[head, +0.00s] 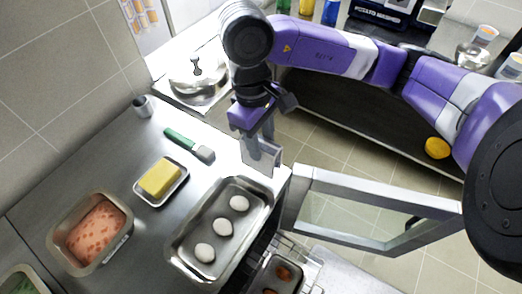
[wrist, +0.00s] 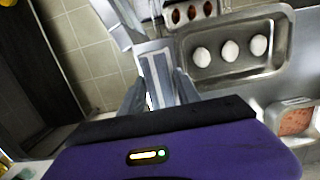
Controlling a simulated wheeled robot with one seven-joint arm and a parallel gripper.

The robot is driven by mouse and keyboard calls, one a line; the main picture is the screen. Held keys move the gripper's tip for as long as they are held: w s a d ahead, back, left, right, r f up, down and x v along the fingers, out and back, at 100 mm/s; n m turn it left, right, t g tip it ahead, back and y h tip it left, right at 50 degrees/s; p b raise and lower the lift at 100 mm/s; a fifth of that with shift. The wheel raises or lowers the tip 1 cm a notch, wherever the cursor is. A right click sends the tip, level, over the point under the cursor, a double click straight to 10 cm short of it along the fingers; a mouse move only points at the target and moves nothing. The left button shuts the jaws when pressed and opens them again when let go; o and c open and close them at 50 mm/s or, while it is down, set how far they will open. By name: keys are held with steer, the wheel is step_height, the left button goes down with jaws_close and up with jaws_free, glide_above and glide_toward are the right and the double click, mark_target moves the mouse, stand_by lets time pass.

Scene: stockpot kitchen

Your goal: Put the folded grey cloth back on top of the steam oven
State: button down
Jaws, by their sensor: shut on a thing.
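My gripper (head: 257,142) is shut on the folded grey cloth (head: 262,158), holding it near the front right edge of the steel top of the steam oven (head: 215,172). In the wrist view the cloth (wrist: 157,75) shows pale stripes and sits between the two fingers (wrist: 155,92). The cloth appears to hang down from the fingers; I cannot tell whether it touches the steel. The oven's glass door (head: 375,210) stands open to the right.
A rack tray (head: 263,280) shows below the front edge.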

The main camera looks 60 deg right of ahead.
step_height(320, 180, down, 5)
steer(key=shift+f+p, duration=0.1)
steer(key=shift+p, duration=0.25)
steer(key=shift+f, duration=0.15)
steer(key=shift+f+b, duration=0.2)
steer(key=shift+b, duration=0.2)
steer(key=c, duration=0.9)
jaws_free()
steer(key=shift+r, duration=0.1)
steer(key=shift+o, duration=0.2)
